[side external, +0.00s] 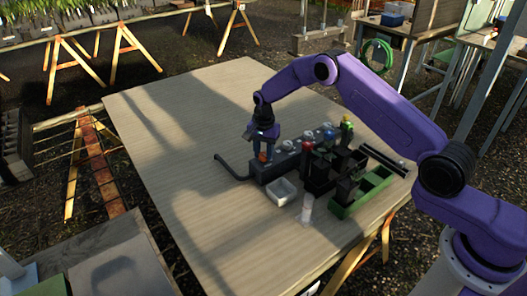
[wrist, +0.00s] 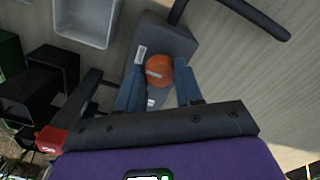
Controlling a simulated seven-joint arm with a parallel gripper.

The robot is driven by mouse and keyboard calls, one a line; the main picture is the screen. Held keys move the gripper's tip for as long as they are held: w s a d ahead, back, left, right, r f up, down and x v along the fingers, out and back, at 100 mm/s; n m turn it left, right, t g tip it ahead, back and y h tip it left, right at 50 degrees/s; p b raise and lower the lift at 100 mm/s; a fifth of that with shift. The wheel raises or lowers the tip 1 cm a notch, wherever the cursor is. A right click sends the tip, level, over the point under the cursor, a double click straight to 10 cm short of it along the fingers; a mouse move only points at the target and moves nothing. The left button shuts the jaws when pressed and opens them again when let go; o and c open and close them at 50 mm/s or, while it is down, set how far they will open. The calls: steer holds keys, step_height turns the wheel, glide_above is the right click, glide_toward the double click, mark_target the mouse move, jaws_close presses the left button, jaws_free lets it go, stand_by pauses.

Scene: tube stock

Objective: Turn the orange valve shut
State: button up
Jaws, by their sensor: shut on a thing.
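The orange valve (wrist: 159,68) is a round knob with a pale mark on its face, on one end of a grey block (wrist: 177,38). In the wrist view, my gripper (wrist: 158,78) has one blue finger on each side of the knob and is shut on it. In the side view, my gripper (side external: 262,147) points down over the block (side external: 274,171), with a bit of the orange valve (side external: 263,157) showing beneath. Small pale labels sit on the block beside the knob. The fingers partly hide the block.
A dark bent pipe (side external: 230,169) runs from the block's left end. A white open bin (side external: 282,192), a clear tube (side external: 307,208), black boxes and a green tray (side external: 343,211) stand close by. The table's left part (side external: 170,120) is clear.

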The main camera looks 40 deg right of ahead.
mark_target(264, 154)
steer(key=o, duration=1)
steer(key=shift+o, duration=0.2)
step_height(264, 154, up, 18)
steer(key=shift+f, duration=0.25)
